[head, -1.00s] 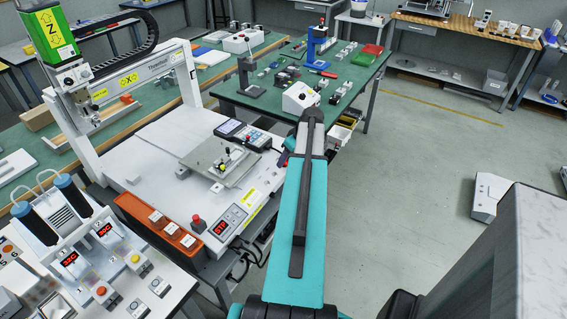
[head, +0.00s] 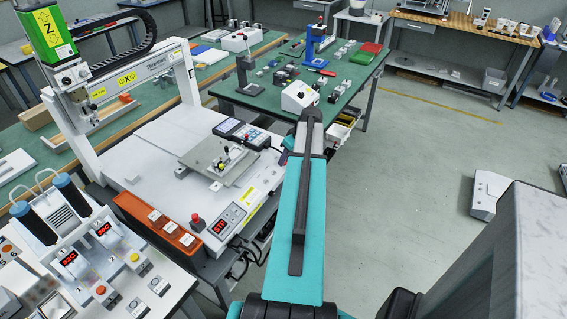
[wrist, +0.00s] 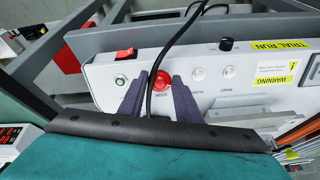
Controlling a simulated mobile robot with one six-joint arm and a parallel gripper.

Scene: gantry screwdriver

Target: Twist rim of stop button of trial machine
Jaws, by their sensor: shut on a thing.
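The red stop button (wrist: 162,80) sits on the light panel of the trial machine (wrist: 105,78), which bears a yellow TRIAL RUN label (wrist: 282,45). My gripper (wrist: 160,92) has its two dark fingers at the left and right of the button and is shut on it. A black cable crosses the view between the fingers and covers part of the button, so the exact contact at the rim is hard to see. In the head view my teal arm hides the gripper.
A red rocker switch (wrist: 125,54), a green-centred round fitting (wrist: 121,80), white round buttons (wrist: 198,74) and a black knob (wrist: 226,44) surround the button. The head view shows the white gantry machine (head: 135,165), a green table (head: 345,80) and open floor at right.

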